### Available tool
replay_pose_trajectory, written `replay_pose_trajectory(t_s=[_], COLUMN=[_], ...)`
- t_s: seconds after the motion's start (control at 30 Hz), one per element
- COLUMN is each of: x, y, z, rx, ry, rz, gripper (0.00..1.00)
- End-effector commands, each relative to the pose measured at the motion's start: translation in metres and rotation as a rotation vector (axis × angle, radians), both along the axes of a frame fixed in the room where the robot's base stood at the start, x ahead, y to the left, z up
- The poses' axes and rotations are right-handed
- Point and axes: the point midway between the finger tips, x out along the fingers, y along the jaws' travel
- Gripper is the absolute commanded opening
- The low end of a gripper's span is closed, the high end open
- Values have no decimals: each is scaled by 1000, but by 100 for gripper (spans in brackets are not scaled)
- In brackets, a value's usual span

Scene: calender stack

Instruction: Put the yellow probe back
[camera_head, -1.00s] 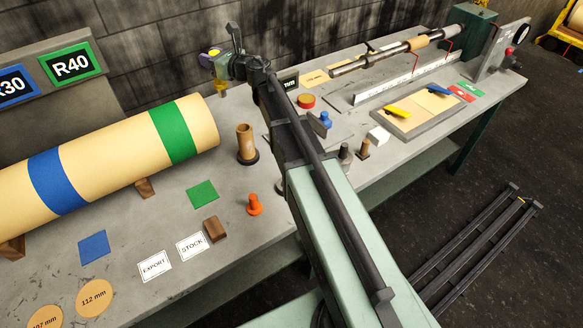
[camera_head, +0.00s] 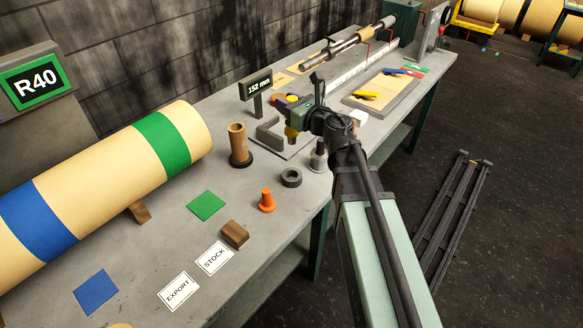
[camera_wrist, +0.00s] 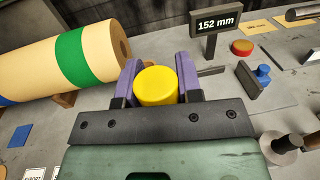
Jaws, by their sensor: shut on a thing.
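The yellow probe (camera_head: 291,133) is held upright in my gripper (camera_head: 293,112), above the table around the grey gauge with the "152 mm" sign (camera_head: 258,86). In the wrist view, the probe's round yellow top (camera_wrist: 156,88) sits between the two purple fingers of my gripper (camera_wrist: 158,80), which are shut on it. The probe's lower tip shows below the gripper in the head view, close to the grey bracket (camera_head: 268,135). I cannot tell whether the tip touches anything.
A brown hollow post (camera_head: 238,143), a dark ring (camera_head: 291,177), an orange peg (camera_head: 267,200) and a grey peg (camera_head: 319,157) stand nearby. The big roll (camera_head: 120,175) lies left. A tray (camera_head: 372,108) is behind. A blue peg (camera_wrist: 262,74) shows in the wrist view.

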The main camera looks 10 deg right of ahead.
Motion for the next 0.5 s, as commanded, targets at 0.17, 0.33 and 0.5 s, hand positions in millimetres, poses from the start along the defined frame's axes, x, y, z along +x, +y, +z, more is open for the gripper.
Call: replay_pose_trajectory(t_s=[0.17, 0.33, 0.5], x=[0, 0, 0], y=[0, 0, 0], z=[-82, -122, -120], rx=[0, 0, 0], ry=[0, 0, 0], rz=[0, 0, 0], gripper=[9, 9, 9])
